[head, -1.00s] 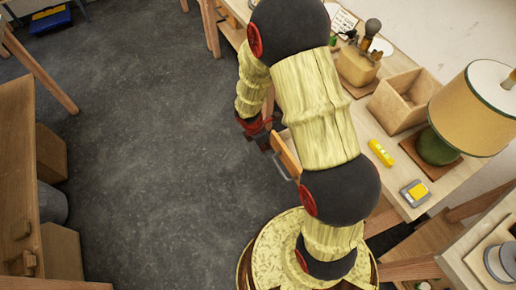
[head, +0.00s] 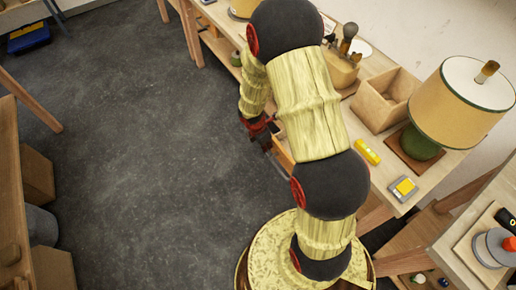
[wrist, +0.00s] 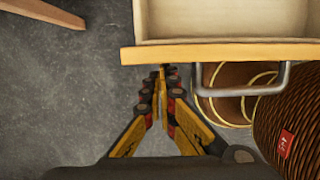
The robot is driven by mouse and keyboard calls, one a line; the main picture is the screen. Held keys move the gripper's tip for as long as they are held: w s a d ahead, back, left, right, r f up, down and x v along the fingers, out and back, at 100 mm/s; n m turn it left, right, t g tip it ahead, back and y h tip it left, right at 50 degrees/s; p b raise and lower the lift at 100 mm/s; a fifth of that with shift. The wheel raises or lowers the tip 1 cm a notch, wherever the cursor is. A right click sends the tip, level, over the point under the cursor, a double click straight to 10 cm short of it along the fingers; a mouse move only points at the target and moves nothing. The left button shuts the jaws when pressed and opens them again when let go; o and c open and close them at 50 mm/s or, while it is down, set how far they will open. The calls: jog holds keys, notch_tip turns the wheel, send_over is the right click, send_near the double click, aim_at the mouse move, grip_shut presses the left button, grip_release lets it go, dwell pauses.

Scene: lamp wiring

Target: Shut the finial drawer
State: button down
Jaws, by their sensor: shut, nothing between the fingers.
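The open drawer (wrist: 226,20) fills the top of the wrist view, and the part of its inside that shows is empty. Its wooden front (wrist: 160,54) runs across the picture, with a grey bar handle (wrist: 240,92) right of my gripper. My gripper (wrist: 162,72) is shut and empty, its fingertips at the drawer front, left of the handle. I cannot tell whether they touch it. In the head view the drawer front (head: 283,154) sticks out under the bench, mostly hidden by my arm. My gripper (head: 266,143) is partly hidden there too.
The workbench top (head: 383,183) holds a green lamp (head: 465,100), an open wooden box (head: 385,98), a yellow level (head: 367,151) and a grey-yellow device (head: 403,189). A wicker-like round thing (wrist: 292,125) stands near the handle. The floor left of my arm is clear.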

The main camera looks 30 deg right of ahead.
jog(key=d+p, duration=0.2)
jog(key=d, duration=0.4)
jog(key=d+p, duration=0.3)
jog(key=d, duration=0.3)
jog(key=d+p, duration=0.3)
jog(key=d, duration=0.3)
jog(key=shift+w, duration=0.35)
